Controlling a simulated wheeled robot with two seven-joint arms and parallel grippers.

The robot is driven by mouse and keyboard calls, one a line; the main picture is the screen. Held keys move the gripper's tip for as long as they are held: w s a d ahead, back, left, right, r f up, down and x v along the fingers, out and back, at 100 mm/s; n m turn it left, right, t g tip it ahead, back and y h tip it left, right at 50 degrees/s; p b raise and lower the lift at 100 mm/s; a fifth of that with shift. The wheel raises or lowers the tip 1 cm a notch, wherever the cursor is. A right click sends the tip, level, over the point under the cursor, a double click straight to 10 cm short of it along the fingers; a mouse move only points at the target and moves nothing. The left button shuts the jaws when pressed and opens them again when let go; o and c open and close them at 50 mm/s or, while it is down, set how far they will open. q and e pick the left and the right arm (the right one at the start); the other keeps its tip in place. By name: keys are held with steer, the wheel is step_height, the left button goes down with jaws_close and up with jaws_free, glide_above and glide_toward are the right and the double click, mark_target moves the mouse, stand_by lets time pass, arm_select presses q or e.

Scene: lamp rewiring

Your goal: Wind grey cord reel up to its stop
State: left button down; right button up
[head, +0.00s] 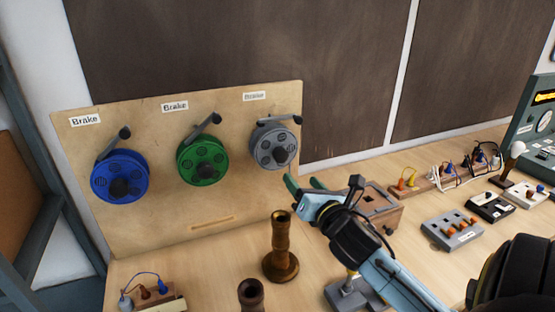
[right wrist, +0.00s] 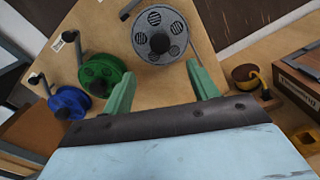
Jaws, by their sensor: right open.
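The grey cord reel (head: 273,147) is the rightmost of three reels on an upright wooden board (head: 230,150). It has a dark knob on its face and a brake lever (head: 277,119) above it, under a "Brake" label. My right gripper (head: 304,183) is open and empty, below and to the right of the grey reel in the head view. In the right wrist view the grey reel (right wrist: 160,36) lies ahead, beyond the two green fingers (right wrist: 163,88) and between them, apart from both. My left gripper is not in view.
A blue reel (head: 119,176) and a green reel (head: 202,160) hang on the same board. Brown turned posts (head: 281,248) stand on the bench in front. A wooden box (head: 378,205) is behind my right arm. Switch blocks and wired parts (head: 453,230) lie at the right.

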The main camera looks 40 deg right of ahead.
mark_target(282, 158)
steer(key=p+x, duration=0.1)
steer(key=x, duration=1.1)
steer(key=shift+w+d, duration=0.1)
steer(key=shift+w, duration=0.35)
steer(key=c, duration=1)
